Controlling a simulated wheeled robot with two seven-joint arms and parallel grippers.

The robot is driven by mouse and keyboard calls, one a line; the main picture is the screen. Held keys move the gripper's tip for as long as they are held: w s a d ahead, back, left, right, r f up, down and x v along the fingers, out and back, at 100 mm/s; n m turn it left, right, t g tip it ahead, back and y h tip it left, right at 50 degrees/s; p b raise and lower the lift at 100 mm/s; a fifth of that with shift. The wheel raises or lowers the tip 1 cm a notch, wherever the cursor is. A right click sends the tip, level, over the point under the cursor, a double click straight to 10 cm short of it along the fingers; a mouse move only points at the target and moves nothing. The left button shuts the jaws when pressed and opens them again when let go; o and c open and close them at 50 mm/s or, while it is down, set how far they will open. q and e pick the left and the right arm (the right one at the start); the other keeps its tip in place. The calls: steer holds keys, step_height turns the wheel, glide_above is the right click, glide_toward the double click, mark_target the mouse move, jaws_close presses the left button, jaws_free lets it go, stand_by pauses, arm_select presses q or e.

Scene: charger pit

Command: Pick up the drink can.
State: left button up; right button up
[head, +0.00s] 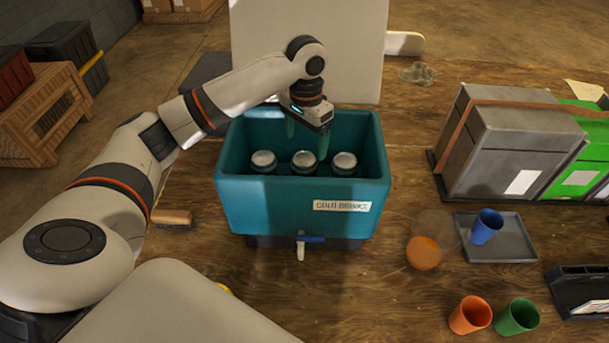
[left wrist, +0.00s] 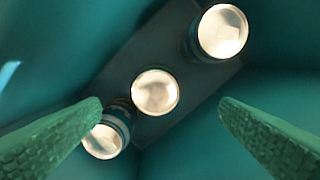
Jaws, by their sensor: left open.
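Three drink cans stand upright in a row inside the teal cooler box (head: 232,198) labelled "COLD DRINKS". In the head view they are the left can (head: 263,161), the middle can (head: 303,161) and the right can (head: 344,163). My left gripper (head: 308,140) reaches down into the box from above, behind the row. Its green fingers are spread and empty. In the left wrist view the gripper (left wrist: 160,112) shows both fingers apart, with one can (left wrist: 155,92) between and below them. Another can (left wrist: 103,140) is partly hidden by a finger, and a third (left wrist: 222,31) stands at the upper right.
Orange (head: 470,315) and green (head: 517,317) cups stand at the front right. Grey battery-like boxes (head: 510,150) stand further back. The cooler's walls surround the cans; a tap (head: 301,247) sticks out in front.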

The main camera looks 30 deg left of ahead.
mark_target(305, 160)
arm_select(q)
step_height(305, 160, down, 6)
steer(key=shift+p, duration=0.75)
steer(key=f, duration=0.1)
steer(key=f+p, duration=0.1)
steer(key=f, duration=0.1)
steer(key=f+p, duration=0.1)
steer(key=f, duration=0.1)
steer(key=shift+a, duration=0.3)
steer(key=shift+f, duration=0.35)
steer(key=shift+c, duration=0.5)
steer(key=shift+w, duration=0.1)
steer(key=c, duration=1.2)
